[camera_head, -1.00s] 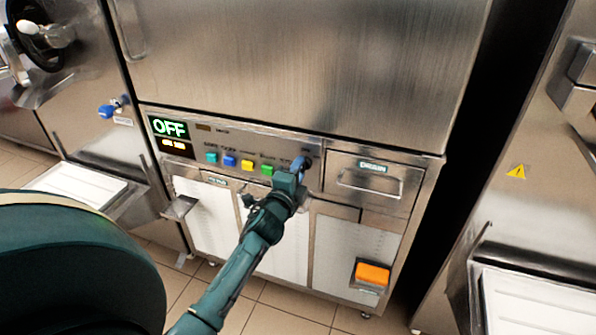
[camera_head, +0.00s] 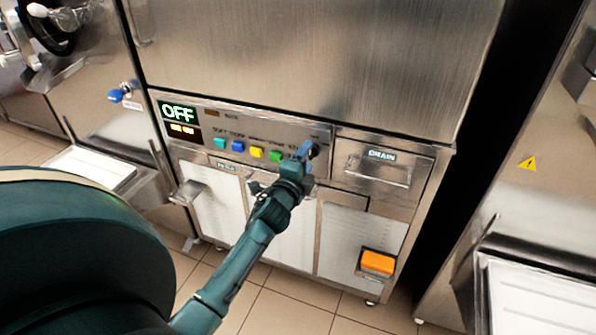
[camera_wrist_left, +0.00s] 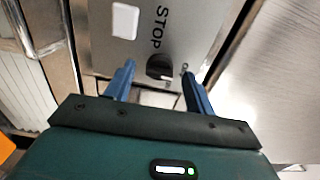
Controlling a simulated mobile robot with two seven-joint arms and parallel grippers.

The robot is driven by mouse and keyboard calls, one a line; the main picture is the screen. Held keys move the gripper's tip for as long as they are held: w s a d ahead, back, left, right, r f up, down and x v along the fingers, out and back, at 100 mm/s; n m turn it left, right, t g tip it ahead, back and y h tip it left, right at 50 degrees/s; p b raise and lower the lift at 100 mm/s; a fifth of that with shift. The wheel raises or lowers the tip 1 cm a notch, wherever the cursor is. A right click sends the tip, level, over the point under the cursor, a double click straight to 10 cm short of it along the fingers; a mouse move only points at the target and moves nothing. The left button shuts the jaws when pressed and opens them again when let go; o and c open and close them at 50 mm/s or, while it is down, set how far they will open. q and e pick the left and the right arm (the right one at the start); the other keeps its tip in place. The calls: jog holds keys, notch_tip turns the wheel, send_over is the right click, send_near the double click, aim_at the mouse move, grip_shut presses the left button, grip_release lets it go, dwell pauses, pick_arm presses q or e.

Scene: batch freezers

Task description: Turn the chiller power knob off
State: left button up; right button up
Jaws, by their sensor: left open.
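The chiller's control panel carries a green display (camera_head: 177,113) reading OFF. A dark round knob (camera_wrist_left: 158,67) sits beside the word STOP in the left wrist view. My left gripper (camera_head: 306,151) is at the right end of the panel in the head view and mostly covers the knob there. In the left wrist view, the blue fingers of my left gripper (camera_wrist_left: 158,80) are open, with the knob between their tips. Whether a finger touches the knob, I cannot tell. My right gripper is not in view.
Colored buttons (camera_head: 256,152) line the panel left of my gripper. A drain drawer (camera_head: 378,172) with a handle is to the right, and an orange box (camera_head: 377,263) is below. Another machine with a warning sign (camera_head: 527,163) stands at right. Tiled floor is in front.

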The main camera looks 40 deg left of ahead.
pick_arm(q)
jog(key=v, duration=1.2)
jog(key=shift+s+d, duration=0.15)
jog(key=shift+s, duration=0.1)
jog(key=shift+r, duration=0.1)
